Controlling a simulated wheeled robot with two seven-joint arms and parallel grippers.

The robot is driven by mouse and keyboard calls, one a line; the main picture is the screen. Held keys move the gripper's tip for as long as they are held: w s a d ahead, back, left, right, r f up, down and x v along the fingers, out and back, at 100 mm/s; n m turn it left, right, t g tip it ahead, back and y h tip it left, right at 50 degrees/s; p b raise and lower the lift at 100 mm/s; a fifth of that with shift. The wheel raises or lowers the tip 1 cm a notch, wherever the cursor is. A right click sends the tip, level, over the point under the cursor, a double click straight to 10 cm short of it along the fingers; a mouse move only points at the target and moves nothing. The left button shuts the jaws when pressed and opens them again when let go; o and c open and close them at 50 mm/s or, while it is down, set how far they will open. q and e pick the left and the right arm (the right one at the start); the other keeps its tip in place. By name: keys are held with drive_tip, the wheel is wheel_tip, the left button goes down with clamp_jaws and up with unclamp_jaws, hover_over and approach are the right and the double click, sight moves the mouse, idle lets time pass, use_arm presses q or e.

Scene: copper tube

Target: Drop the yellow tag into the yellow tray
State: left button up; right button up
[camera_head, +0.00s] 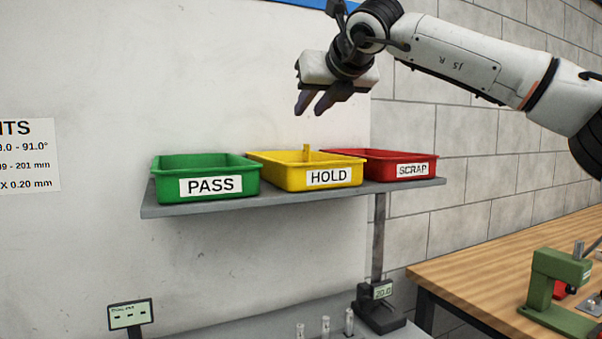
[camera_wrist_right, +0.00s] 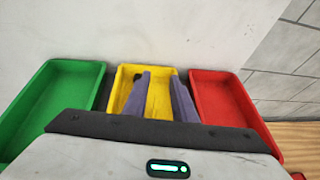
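A small yellow tag (camera_head: 306,152) shows upright at the yellow HOLD tray (camera_head: 290,177), its top above the rim. I cannot tell whether it touches the tray or is in the air, as its lower part blends with the yellow. My right gripper (camera_head: 309,112) is above the tray, clear of the tag, fingers pointing down. In the right wrist view its two purple-grey fingers (camera_wrist_right: 160,78) are apart with nothing visibly held, over the yellow tray (camera_wrist_right: 127,76). The tag is not distinguishable there. My left gripper is not in view.
A green PASS tray (camera_head: 210,185) stands left of the yellow one and a red SCRAP tray (camera_head: 411,170) right, all on a grey shelf (camera_head: 160,209). A wooden bench (camera_head: 470,267) with a green tool (camera_head: 553,280) is at right. Small vials (camera_head: 326,327) stand below.

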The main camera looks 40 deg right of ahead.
drive_tip(key=b+v, duration=0.2)
drive_tip(key=v, duration=0.8)
drive_tip(key=shift+s, duration=0.1)
idle(0.4)
